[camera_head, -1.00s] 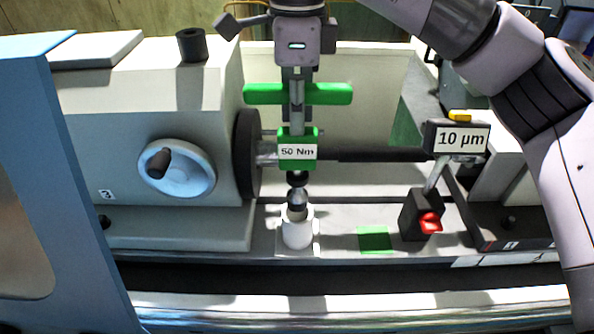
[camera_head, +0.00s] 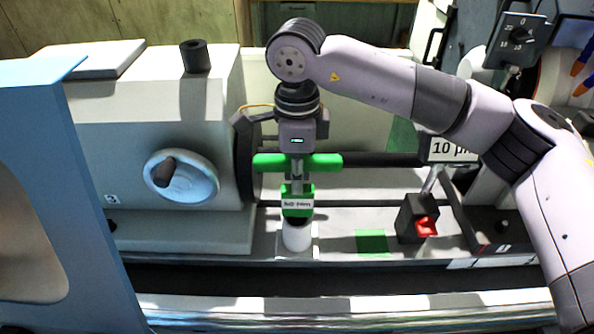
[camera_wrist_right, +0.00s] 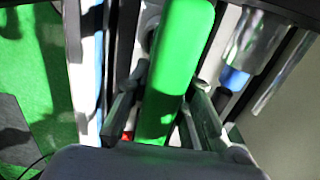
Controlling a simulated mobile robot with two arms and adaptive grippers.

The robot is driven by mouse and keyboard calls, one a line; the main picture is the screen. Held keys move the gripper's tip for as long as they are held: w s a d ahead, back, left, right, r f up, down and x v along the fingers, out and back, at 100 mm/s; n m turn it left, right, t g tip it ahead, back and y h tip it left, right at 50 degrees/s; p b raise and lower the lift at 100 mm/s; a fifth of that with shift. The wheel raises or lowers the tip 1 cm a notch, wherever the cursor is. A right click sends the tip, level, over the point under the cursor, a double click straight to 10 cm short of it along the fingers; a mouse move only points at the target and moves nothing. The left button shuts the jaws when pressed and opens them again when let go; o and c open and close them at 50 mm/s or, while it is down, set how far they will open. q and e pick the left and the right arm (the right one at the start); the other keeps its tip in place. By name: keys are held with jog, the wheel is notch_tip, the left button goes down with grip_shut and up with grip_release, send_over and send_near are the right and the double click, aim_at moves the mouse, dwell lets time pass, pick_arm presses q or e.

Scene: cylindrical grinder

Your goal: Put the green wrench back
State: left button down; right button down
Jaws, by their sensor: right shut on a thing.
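The green wrench (camera_head: 327,162) is a T-shaped tool with a green crossbar and a green block labelled 50 Nm. It stands about upright over a white cylindrical holder (camera_head: 297,238) on the machine's bed. Its lower end is down in or at the holder's mouth; how deep it sits I cannot tell. My right gripper (camera_head: 296,163) points down and is shut on the wrench at the crossbar. In the right wrist view the green crossbar (camera_wrist_right: 178,60) lies between the two fingers (camera_wrist_right: 165,105). My left gripper is not in view.
A dial stand labelled 10 µm (camera_head: 440,150) with a red switch (camera_head: 426,227) stands right of the holder, partly behind my right arm. A green square patch (camera_head: 372,242) lies between them. A handwheel (camera_head: 180,177) and dark spindle are at left.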

jog(key=c, duration=1.9)
grip_release()
jog(key=o, duration=0.5)
notch_tip(320, 180, up, 11)
jog(key=b, duration=0.2)
jog(key=shift+a+b, duration=0.1)
jog(key=shift+b, duration=0.2)
jog(key=shift+r, duration=0.6)
